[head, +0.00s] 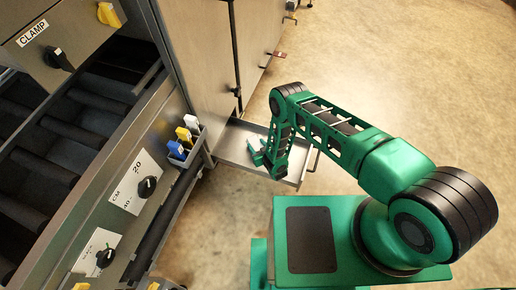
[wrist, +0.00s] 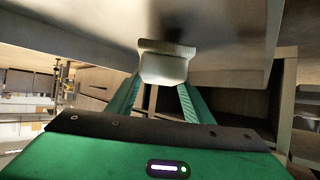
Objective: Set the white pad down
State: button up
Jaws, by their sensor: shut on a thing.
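The white pad (wrist: 163,68) is held between the two green fingers of my gripper (wrist: 162,82) in the wrist view. Its far end is at a grey metal surface that fills the top of that picture, and it looks to be touching it. A dark smudge shows on that metal just beyond the pad. In the head view my gripper (head: 259,156) is low over the metal tray (head: 233,148) that sticks out beside the machine. The held pad cannot be made out there.
A small holder (head: 186,147) on the machine's side carries white, yellow and blue pieces. The tall metal cabinet (head: 200,50) stands behind the tray. A panel with black knobs (head: 147,187) is at the left. The floor (head: 400,60) to the right is clear.

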jog(key=shift+f, duration=1.15)
jog(key=o, duration=1.1)
jog(key=v, duration=1.2)
